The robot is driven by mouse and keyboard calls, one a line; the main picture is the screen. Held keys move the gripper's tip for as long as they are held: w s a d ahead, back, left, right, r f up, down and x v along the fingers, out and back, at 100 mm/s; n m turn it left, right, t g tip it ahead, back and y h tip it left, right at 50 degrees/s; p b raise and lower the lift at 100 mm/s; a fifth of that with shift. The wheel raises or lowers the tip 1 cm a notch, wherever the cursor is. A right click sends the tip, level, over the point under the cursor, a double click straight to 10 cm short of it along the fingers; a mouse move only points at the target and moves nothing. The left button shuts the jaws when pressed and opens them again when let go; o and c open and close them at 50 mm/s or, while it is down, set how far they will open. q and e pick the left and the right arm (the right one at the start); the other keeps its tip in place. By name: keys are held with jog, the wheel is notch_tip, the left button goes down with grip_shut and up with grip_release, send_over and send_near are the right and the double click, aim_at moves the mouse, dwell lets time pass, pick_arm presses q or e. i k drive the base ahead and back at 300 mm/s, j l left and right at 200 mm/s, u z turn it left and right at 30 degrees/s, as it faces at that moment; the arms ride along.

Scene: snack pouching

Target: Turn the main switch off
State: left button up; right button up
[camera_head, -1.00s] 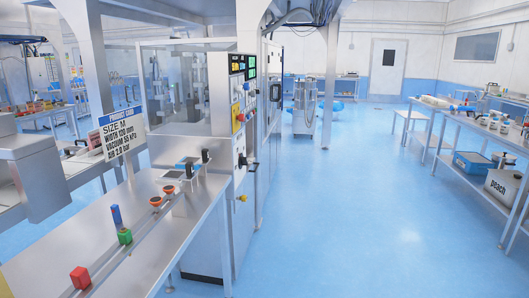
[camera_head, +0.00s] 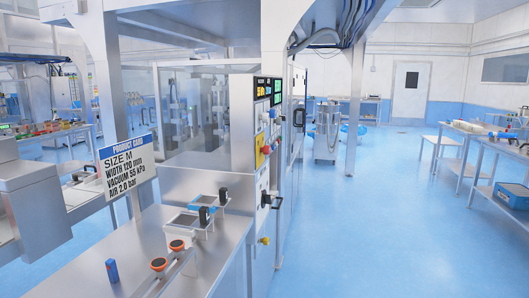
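The machine's control panel (camera_head: 259,175) stands right of centre, seen at a steep angle. A black rotary handle (camera_head: 266,198) sticks out low on it; it looks like the main switch, but its label and exact position are too small to tell. Above it are a yellow part with a red button (camera_head: 265,150) and several lit displays (camera_head: 277,92). A yellow knob (camera_head: 264,240) sits lower down. Neither of my grippers is in view.
A steel table (camera_head: 95,270) in front of the machine holds a blue block (camera_head: 112,270), orange-rimmed cups (camera_head: 159,264) and black-handled fixtures (camera_head: 204,215). A product card (camera_head: 130,168) stands at left. Blue floor (camera_head: 370,230) is clear to the right, up to side shelves (camera_head: 490,150).

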aim_at(266, 149)
jog(key=u, duration=0.2)
jog(key=i+l+u, duration=0.25)
jog(key=u, duration=0.15)
jog(key=i+l+u, duration=0.35)
jog(key=k, duration=0.05)
